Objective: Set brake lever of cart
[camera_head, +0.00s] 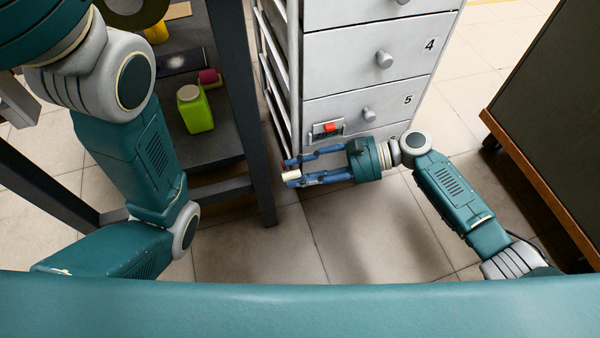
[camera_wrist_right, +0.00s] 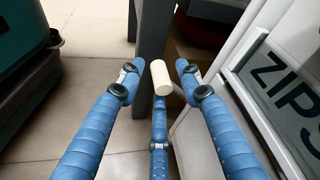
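The cart (camera_head: 352,75) is a grey-white drawer cabinet with round knobs and the numbers 4 and 5. A small plate with a red part (camera_head: 330,127) sits low on its front; I cannot tell if this is the brake lever. My right gripper (camera_head: 289,171) points left in front of the cart's lower front. In the right wrist view its blue fingers (camera_wrist_right: 160,62) are spread. A cream cylinder (camera_wrist_right: 160,77) shows by the fingertips; I cannot tell whether it is a finger's tip or a separate part. My left gripper is out of view.
A dark table with a leg (camera_head: 238,90) stands left of the cart. A dark wood-edged panel (camera_head: 545,90) stands at right. Tiled floor (camera_head: 360,235) is clear between.

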